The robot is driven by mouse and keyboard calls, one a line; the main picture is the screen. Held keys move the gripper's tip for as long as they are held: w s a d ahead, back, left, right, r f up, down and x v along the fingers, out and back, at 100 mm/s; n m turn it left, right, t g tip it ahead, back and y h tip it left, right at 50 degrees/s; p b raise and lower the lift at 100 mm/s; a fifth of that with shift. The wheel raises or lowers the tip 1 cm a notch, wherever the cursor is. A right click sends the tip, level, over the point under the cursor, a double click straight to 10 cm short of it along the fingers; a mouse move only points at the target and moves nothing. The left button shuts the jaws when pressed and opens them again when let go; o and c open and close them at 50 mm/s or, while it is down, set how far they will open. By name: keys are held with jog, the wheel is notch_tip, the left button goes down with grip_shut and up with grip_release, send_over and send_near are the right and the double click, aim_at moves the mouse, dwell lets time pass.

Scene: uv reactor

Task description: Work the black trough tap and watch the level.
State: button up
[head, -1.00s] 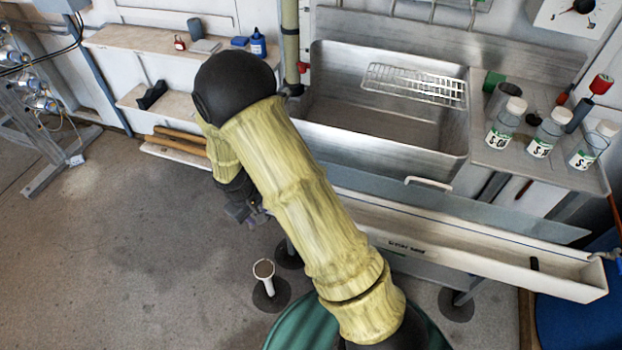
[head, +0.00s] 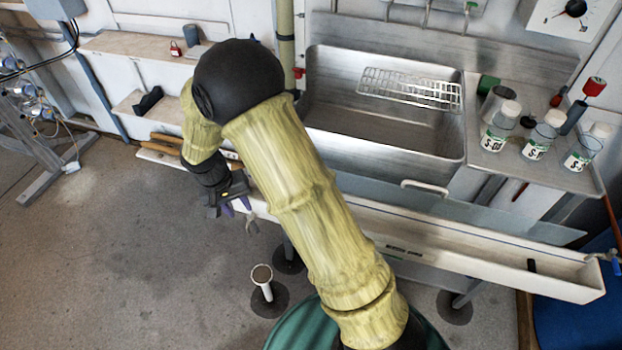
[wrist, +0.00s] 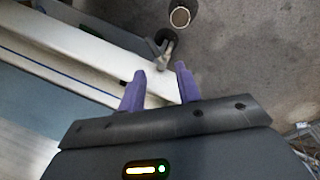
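My gripper (head: 237,206) is open and empty near the left end of the long white trough (head: 470,262). Its two purple fingers stand apart in the wrist view (wrist: 160,70). A small grey tap-like fitting (head: 251,223) hangs by the trough's left end, just beyond the fingers. It also shows in the wrist view (wrist: 167,50), ahead of the fingertips and apart from them, with a dark round shape behind it. I cannot tell whether this is the black tap. My arm hides part of the trough, and no liquid level can be made out.
A steel sink (head: 385,135) with a wire rack is behind the trough. Labelled bottles (head: 535,143) stand on the right shelf. A blue tap (head: 608,257) is at the trough's right end.

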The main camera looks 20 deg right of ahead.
notch_tip(320, 180, up, 11)
jog(key=a+p, duration=0.1)
jog(key=p, duration=0.1)
jog(key=s+d+r+t+y+p, duration=0.1)
jog(key=s+d+r+p, duration=0.1)
jog(key=s+d, duration=0.4)
jog(key=s+d+r+t+y+p, duration=0.1)
jog(key=s+d+r, duration=0.4)
jog(key=d, duration=0.5)
jog(key=shift+s+r+t+p, duration=0.15)
jog(key=shift+s+t+p, duration=0.15)
jog(key=shift+s+p, duration=0.7)
jog(key=shift+s, duration=0.15)
jog(key=shift+s+d, duration=0.2)
jog(key=shift+s, duration=0.15)
jog(key=shift+w, duration=0.15)
